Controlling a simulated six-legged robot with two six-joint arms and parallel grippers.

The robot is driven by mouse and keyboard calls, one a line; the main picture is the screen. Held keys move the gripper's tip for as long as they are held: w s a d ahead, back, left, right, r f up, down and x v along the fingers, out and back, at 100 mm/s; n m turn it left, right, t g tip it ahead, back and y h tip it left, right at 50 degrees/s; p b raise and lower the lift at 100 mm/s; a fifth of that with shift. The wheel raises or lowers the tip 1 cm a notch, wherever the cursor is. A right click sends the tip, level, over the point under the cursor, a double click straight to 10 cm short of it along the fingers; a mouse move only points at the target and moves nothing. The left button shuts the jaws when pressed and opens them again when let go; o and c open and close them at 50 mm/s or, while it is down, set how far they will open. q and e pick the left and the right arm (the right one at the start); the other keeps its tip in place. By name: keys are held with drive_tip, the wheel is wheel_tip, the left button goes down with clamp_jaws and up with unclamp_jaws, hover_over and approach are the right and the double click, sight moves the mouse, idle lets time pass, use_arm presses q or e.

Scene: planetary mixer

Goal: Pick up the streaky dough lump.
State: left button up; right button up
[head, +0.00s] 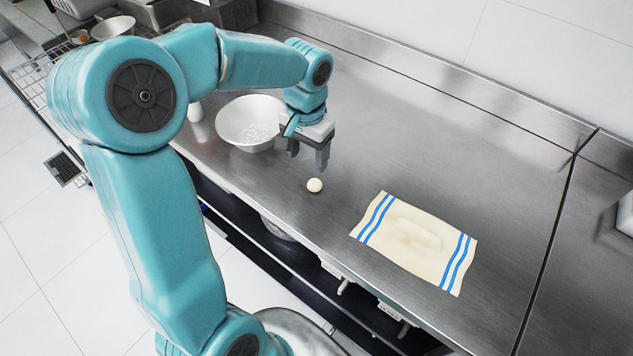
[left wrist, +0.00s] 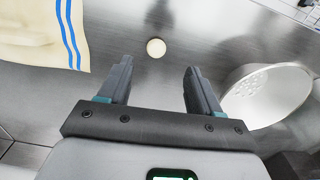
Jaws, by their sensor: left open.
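A small pale round lump (head: 314,185), which I take for the dough lump, rests on the steel counter; streaks on it are too small to make out. It also shows in the left wrist view (left wrist: 156,48), ahead of the fingertips and roughly midway between them. My left gripper (head: 308,160) is open and empty, pointing down above the counter, apart from the lump and a little behind it in the head view. The two fingers show in the left wrist view (left wrist: 158,75) with a wide gap. My right gripper is not in either view.
A white bowl (head: 236,131) with small pale pieces in it stands left of the gripper. A cream cloth (head: 370,230) with blue stripes lies right of the lump, with a long raised shape on or under it. The steel counter (head: 450,150) is clear behind the cloth.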

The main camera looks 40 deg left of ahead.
use_arm(q)
hover_over(312, 185)
drive_tip(key=f, duration=0.5)
drive_tip(key=shift+s+a+f, duration=0.15)
drive_tip(key=shift+s+a, duration=0.05)
drive_tip(key=shift+a, duration=0.1)
drive_tip(key=shift+s+d+f, duration=0.2)
drive_tip(key=shift+s+f, duration=0.05)
drive_tip(key=shift+f, duration=0.1)
drive_tip(key=f, duration=0.2)
drive_tip(key=w+f+p, duration=0.1)
drive_tip(key=f, duration=0.2)
drive_tip(key=shift+s+d+r, duration=0.15)
drive_tip(key=shift+s, duration=0.1)
drive_tip(key=shift+c, duration=0.6)
drive_tip(key=shift+w, duration=0.15)
drive_tip(key=c, duration=1)
